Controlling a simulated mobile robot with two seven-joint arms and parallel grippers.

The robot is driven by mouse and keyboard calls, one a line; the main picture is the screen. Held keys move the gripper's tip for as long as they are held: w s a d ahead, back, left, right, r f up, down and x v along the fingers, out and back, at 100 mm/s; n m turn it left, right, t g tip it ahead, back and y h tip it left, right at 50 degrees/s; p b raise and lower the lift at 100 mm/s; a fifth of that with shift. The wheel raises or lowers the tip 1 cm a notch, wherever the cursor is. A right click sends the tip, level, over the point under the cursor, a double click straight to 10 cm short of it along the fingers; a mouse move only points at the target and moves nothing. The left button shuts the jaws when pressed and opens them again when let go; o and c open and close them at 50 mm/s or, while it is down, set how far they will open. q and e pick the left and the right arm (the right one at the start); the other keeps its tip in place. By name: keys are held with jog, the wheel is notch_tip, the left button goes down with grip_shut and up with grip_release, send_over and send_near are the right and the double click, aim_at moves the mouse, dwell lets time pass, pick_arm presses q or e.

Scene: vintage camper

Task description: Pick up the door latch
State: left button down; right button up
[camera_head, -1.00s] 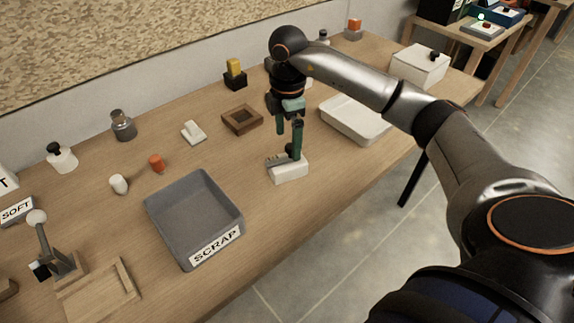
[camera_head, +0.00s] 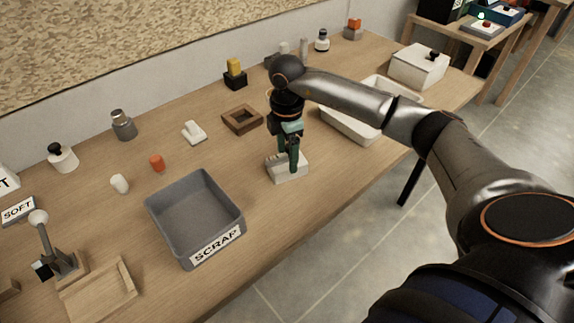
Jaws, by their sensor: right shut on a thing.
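My right gripper (camera_head: 289,168) points down at a white block (camera_head: 289,178) near the middle of the table. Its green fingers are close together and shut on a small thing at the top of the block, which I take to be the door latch. A small tan and dark part (camera_head: 272,160) shows at the block's left end, beside the fingers. The fingers hide most of what they grip, and I cannot tell its full shape. The block rests on the wooden table. My left gripper is not in view.
A grey SCRAP bin (camera_head: 194,258) stands left of the gripper. A brown square frame (camera_head: 243,120) and a white small piece (camera_head: 194,132) lie behind. A white tray (camera_head: 345,130) is partly behind my arm. Bare table lies between bin and block.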

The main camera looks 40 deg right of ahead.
grip_shut()
jog(key=shift+r, duration=0.1)
dwell(0.3)
